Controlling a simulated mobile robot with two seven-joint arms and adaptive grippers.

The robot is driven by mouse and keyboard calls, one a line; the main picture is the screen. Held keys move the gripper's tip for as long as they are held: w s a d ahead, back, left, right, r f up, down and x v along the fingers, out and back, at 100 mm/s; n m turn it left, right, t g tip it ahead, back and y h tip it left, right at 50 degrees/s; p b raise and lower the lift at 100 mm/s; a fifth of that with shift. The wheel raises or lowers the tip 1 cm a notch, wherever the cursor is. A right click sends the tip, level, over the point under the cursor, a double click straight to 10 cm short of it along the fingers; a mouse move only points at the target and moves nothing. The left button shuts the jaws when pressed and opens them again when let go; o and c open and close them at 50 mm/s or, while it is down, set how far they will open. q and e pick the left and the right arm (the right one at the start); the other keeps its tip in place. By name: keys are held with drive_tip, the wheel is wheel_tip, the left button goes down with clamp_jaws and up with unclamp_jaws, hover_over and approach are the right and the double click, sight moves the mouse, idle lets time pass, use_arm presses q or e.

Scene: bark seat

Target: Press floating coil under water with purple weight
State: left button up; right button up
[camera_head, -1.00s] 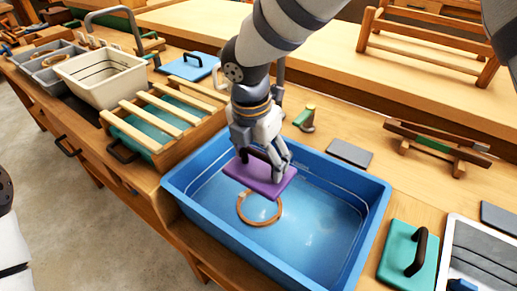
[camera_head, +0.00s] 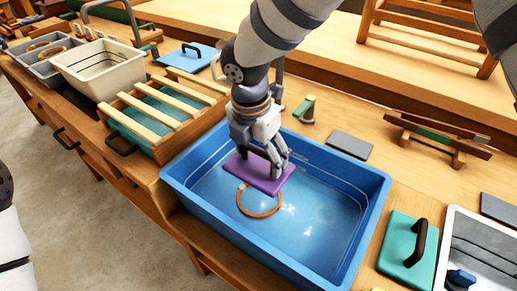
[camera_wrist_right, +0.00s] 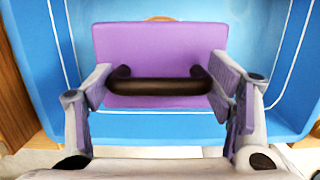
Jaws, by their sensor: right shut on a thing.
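The purple weight (camera_head: 262,178) is a flat plate with a dark handle (camera_wrist_right: 160,86). My right gripper (camera_head: 265,155) is shut on that handle and holds the weight over the left part of the blue tub (camera_head: 375,205). The brown ring-shaped coil (camera_head: 259,212) is in the tub's water, in front of the weight in the head view; its far edge is partly hidden by the weight. The wrist view shows the weight (camera_wrist_right: 160,45) below the gripper but not the coil as a whole. My left gripper is not in view.
A slatted wooden rack (camera_head: 165,115) over a teal basin and a cream bin (camera_head: 100,72) stand left of the tub. A teal block with a black handle (camera_head: 408,248) and a tray (camera_head: 475,255) are at the right. A grey slab (camera_head: 350,146) lies behind.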

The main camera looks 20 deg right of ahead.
drive_tip(key=shift+f+b, duration=0.55)
drive_tip(key=shift+f, duration=2.5)
drive_tip(key=shift+f+b, duration=0.9)
drive_tip(key=shift+f, duration=2.85)
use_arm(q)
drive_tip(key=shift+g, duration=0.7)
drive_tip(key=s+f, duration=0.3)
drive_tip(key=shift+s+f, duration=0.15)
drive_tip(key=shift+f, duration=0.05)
use_arm(e)
drive_tip(key=shift+r, duration=0.1)
drive_tip(key=o, duration=1.8)
wheel_tip(320, 180, up, 17)
drive_tip(key=p, duration=0.5)
hover_over(258, 166)
drive_tip(key=shift+w+d+r, duration=0.1)
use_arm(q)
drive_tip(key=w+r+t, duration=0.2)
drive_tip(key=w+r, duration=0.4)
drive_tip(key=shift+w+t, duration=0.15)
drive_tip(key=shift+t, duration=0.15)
